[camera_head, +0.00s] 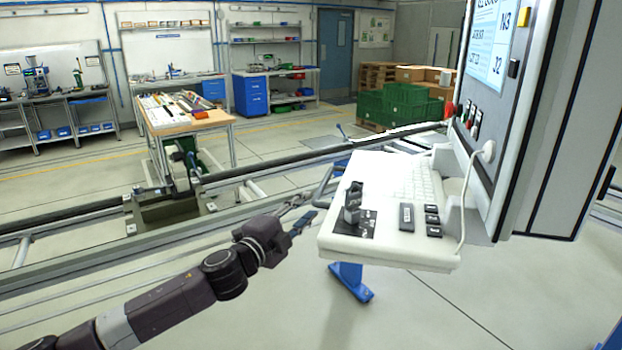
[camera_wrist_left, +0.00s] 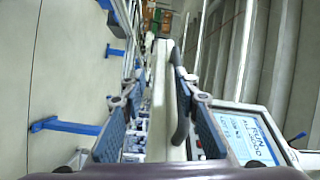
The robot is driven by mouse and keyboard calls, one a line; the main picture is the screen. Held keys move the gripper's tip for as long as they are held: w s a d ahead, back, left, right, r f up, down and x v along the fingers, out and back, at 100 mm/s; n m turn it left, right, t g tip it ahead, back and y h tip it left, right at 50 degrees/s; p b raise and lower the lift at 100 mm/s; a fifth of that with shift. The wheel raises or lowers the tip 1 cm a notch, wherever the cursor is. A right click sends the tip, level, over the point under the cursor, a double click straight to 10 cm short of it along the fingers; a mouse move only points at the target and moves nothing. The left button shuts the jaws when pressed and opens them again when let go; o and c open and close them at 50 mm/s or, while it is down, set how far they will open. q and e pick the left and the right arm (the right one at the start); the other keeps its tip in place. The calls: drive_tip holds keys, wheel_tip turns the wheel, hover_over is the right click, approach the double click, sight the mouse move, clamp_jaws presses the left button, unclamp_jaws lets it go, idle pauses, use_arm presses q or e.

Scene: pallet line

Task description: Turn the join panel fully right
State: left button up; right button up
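The join panel is a white console with a keyboard shelf (camera_head: 345,245) and an upright screen housing (camera_head: 490,110). My left gripper (camera_head: 308,210) is just left of the shelf, near this handle. In the left wrist view the two blue-padded fingers (camera_wrist_left: 165,130) are wide apart. A dark handle bar (camera_wrist_left: 181,105) shows between them, nearer the right finger, beside a pale edge. I cannot tell whether a finger touches it. My right gripper is not in view.
A rail line (camera_head: 90,215) runs behind my left arm. A tool table (camera_head: 180,112) stands beyond it, and green crates (camera_head: 405,106) are at the back. A blue foot (camera_head: 350,282) is under the shelf. A small lit screen (camera_wrist_left: 245,140) is near the right finger.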

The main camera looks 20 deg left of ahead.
sight(324, 181)
use_arm(q)
drive_tip(key=shift+m+h, duration=0.3)
drive_tip(key=shift+m, duration=0.1)
drive_tip(key=shift+w+d+r+p, duration=0.45)
drive_tip(key=shift+w+r, duration=0.15)
drive_tip(key=shift+w, duration=0.55)
drive_tip(key=shift+w+d+r+p, duration=0.4)
drive_tip(key=shift+w+r, duration=0.2)
drive_tip(key=shift+w, duration=0.5)
drive_tip(key=shift+w+d+r+p, duration=0.4)
drive_tip(key=shift+w+r, duration=0.2)
drive_tip(key=shift+w, duration=0.55)
drive_tip(key=shift+c, duration=0.3)
clamp_jaws()
